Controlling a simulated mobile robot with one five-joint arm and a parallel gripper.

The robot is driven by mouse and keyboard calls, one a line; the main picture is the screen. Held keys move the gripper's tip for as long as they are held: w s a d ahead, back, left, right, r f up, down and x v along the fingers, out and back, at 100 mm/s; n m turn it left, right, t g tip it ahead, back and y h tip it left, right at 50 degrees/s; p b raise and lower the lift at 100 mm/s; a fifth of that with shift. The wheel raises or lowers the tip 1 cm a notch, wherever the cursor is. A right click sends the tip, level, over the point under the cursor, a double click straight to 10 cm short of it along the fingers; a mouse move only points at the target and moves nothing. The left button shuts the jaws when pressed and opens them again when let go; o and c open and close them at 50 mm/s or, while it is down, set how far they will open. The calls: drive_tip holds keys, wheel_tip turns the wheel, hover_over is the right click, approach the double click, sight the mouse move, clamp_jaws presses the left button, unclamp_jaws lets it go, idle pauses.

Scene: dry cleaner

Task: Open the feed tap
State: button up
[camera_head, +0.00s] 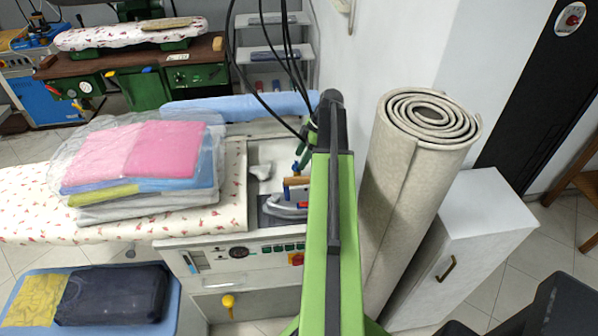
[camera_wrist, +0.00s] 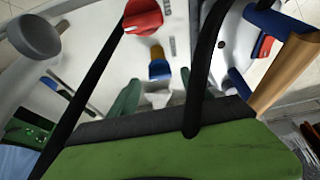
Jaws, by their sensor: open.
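A small blue and brass fitting (camera_head: 296,167), which looks like the feed tap, stands on the top of the white ironing station. It also shows in the wrist view (camera_wrist: 159,69), near the middle. My gripper, with dark green fingers (camera_wrist: 157,84), is open. In the wrist view the fingers lie to either side of the fitting's lower end, with no clear contact. In the head view the gripper is mostly hidden behind my green arm.
An iron with a wooden handle (camera_head: 296,181) sits close beside the fitting. A red knob (camera_head: 296,259) is on the station's front panel. Bagged folded clothes (camera_head: 140,155) lie to the left. A rolled carpet (camera_head: 411,180) and white cabinet (camera_head: 470,235) stand to the right.

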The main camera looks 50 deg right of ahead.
drive_tip(key=shift+b+x, duration=0.3)
drive_tip(key=shift+x, duration=0.65)
drive_tip(key=shift+r, duration=0.15)
drive_tip(key=shift+a, duration=0.1)
clamp_jaws()
